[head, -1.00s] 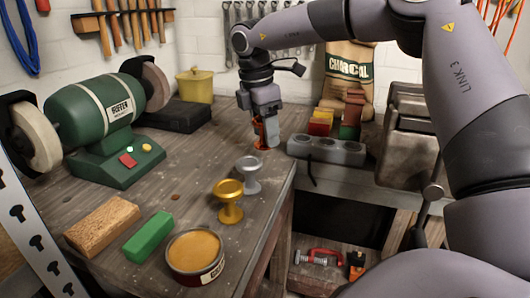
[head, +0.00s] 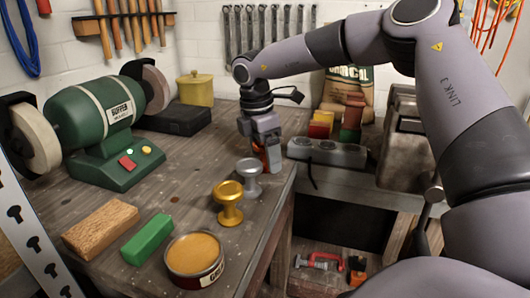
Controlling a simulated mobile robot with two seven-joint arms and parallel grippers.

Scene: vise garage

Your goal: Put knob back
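Two spool-shaped knobs stand upright on the wooden workbench (head: 185,190) near its right edge. The gold knob (head: 229,203) is nearer to me and the silver knob (head: 249,177) is just behind it. My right gripper (head: 271,165) points down at the bench's right edge, just right of and behind the silver knob. Its fingers look close to the silver knob; I cannot tell whether they touch it. The finger gap is too small and too hidden to read, with some orange showing there. My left gripper is not in view.
A green bench grinder (head: 105,125) stands at the left. A wood block (head: 100,229), a green block (head: 148,239) and an open tin (head: 194,259) lie in front. A grey power strip (head: 327,152) is right of my gripper. The bench middle is clear.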

